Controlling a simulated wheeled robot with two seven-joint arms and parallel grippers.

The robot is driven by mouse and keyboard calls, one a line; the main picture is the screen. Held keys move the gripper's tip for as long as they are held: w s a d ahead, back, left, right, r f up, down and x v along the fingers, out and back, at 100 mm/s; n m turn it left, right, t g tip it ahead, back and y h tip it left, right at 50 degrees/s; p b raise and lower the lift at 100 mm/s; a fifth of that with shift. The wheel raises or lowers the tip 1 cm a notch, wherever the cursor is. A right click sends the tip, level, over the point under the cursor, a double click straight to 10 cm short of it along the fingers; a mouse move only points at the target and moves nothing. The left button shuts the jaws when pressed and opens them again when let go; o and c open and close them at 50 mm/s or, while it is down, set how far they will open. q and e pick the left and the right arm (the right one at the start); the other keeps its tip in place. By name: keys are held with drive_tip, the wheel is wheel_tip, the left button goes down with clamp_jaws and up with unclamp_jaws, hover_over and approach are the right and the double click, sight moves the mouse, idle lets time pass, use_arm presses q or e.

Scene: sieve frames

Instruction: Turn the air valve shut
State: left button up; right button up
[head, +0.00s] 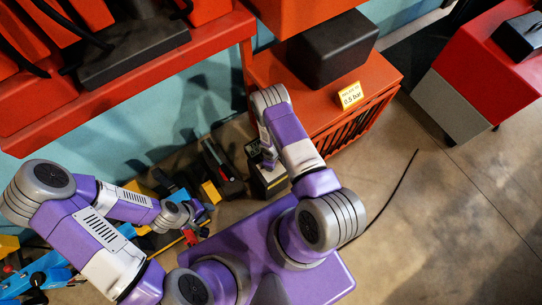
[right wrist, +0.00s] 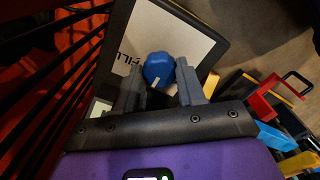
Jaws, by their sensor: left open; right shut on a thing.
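A blue valve knob (right wrist: 159,69) with a white pointer mark sits on a pale panel (right wrist: 165,35) in a dark frame, in the right wrist view. The lettering on the panel is partly hidden; "FILL" can be read. My right gripper (right wrist: 160,88) has its two grey fingers on either side of the knob, shut on it. The white mark points down and slightly left in that view. In the head view my right gripper (head: 268,160) is over a dark box (head: 269,182) beside the orange cabinet; the knob is hidden there. My left gripper (head: 199,219) is open and empty.
An orange cabinet (head: 330,80) carries a black box (head: 333,45) and a yellow sign (head: 350,96) reading "0.5 bar". Several coloured tools and cases lie near my left arm.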

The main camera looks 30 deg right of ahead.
drive_tip(key=o, duration=1.1)
drive_tip(key=shift+c, duration=0.2)
drive_tip(key=shift+r, duration=0.1)
wheel_tip(320, 180, up, 7)
drive_tip(key=p, duration=0.3)
drive_tip(key=shift+r, duration=0.2)
